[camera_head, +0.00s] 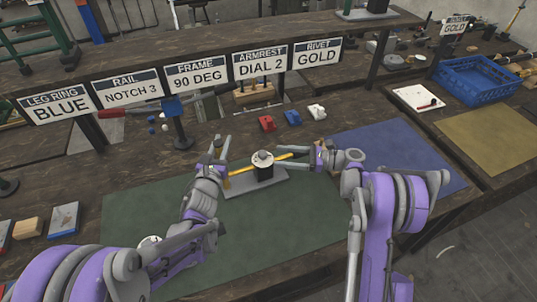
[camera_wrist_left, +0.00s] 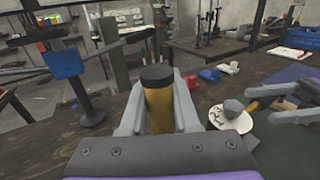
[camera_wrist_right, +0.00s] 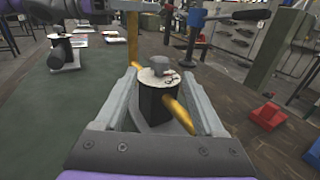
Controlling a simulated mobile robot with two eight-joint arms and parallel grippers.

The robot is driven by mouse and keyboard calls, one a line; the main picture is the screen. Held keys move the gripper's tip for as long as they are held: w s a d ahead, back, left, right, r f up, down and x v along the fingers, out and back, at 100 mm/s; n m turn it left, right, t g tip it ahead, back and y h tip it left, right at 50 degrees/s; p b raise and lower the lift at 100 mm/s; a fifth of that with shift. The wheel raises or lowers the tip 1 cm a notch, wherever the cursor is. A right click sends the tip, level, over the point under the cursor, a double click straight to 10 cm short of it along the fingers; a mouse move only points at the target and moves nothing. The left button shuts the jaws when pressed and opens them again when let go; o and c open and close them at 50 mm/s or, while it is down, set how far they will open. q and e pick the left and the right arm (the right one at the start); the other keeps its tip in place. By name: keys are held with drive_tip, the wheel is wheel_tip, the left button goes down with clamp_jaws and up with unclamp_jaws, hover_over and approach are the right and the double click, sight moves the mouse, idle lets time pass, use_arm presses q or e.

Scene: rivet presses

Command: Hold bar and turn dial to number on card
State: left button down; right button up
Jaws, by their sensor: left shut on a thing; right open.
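The dial (camera_head: 262,158) is a white disc with dark marks and a grey knob on a black post, set on a grey base plate (camera_head: 252,184). A yellow lever (camera_head: 240,170) passes by the post. My left gripper (camera_head: 222,150) is shut on an upright yellow bar with a black top (camera_wrist_left: 158,100) at the plate's left end. My right gripper (camera_head: 280,156) is open, its fingers pointing left at the dial; in the right wrist view the dial (camera_wrist_right: 158,78) and lever show between the fingers. The card (camera_head: 260,62) reads ARMREST DIAL 2. I cannot tell the dial's setting.
Other cards hang along the shelf, such as the RAIL NOTCH 3 card (camera_head: 128,90). Red (camera_head: 267,123), blue (camera_head: 292,117) and white blocks (camera_head: 316,111) sit behind the plate. A blue crate (camera_head: 478,80) stands at right. The green mat's front (camera_head: 270,240) is clear.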

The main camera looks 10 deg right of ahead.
sight(254, 158)
drive_tip(key=shift+v, duration=0.9)
drive_tip(key=w+a+m, duration=0.1)
drive_tip(key=a+m, duration=0.2)
drive_tip(key=m, duration=0.9)
drive_tip(key=w+a+m, duration=0.1)
drive_tip(key=a+m, duration=0.3)
drive_tip(key=m, duration=0.8)
drive_tip(key=w+a+m, duration=0.1)
drive_tip(key=a+m, duration=0.3)
drive_tip(key=m, duration=0.8)
drive_tip(key=shift+w+a, duration=0.25)
